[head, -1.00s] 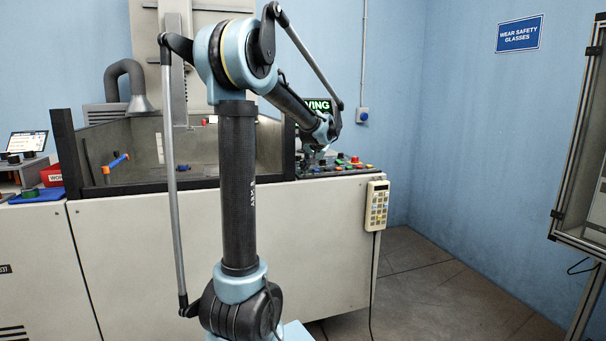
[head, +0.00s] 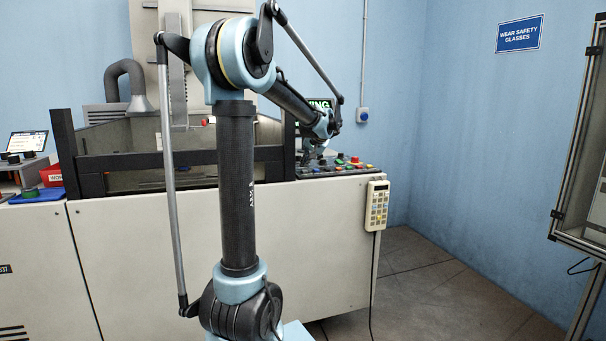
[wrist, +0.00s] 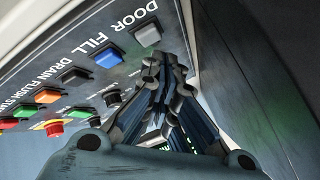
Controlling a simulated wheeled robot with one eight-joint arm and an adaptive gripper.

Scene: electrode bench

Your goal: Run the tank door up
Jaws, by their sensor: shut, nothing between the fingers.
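The tank door (head: 118,162) is a dark-framed panel standing part way up across the front of the tank, between its dark posts (head: 66,150). The tank's back wall still shows above the door's top rail. In the wrist view, the control panel (wrist: 60,40) has a grey button (wrist: 147,33) by the word DOOR. My gripper (wrist: 154,66) is shut and empty, its tips close below that button. I cannot tell whether they touch it. In the head view my gripper is small and partly hidden at the panel.
A blue button (wrist: 108,58) by FILL sits beside the grey one, with several others and a red emergency knob (wrist: 54,127) further left. A partly hidden screen (head: 320,104) shows letters ending in ING. A keypad pendant (head: 377,205) hangs on the cabinet's front.

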